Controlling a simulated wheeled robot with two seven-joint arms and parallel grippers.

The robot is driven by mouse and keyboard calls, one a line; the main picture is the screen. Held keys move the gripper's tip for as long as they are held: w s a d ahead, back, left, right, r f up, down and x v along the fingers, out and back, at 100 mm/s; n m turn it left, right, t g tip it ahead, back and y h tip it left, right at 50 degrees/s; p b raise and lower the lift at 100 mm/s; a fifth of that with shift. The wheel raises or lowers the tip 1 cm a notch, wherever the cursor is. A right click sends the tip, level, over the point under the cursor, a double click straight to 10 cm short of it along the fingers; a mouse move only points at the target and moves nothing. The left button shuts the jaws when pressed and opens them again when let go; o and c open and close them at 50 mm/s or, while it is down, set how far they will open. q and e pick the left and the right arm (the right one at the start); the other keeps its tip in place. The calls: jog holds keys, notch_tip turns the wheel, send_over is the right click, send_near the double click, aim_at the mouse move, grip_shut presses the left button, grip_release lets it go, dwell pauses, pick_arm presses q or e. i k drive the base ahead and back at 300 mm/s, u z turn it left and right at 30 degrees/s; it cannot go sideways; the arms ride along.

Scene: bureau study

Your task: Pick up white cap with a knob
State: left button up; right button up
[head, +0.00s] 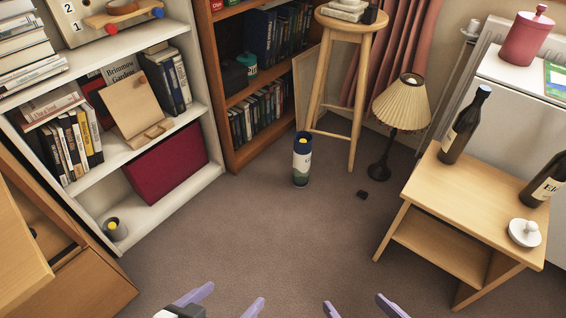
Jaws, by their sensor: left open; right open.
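The white cap with a knob (524,232) lies on the front right part of the top of a small wooden side table (446,192), at the right of the head view. It is round and flat, with its knob upward. My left gripper (226,297) is at the bottom edge, left of centre, open and empty. My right gripper (358,306) is at the bottom edge, right of centre, open and empty. Both are well apart from the cap, to its left and lower in the picture.
Two dark bottles (465,125) (545,180) stand on the side table, one close behind the cap. A lamp (400,105), stool (350,30) and tall canister (301,160) stand farther back. A white bookshelf (205,180) is at left. The middle carpet (250,230) is clear.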

aim_at(526, 235)
jog(key=z, duration=1.65)
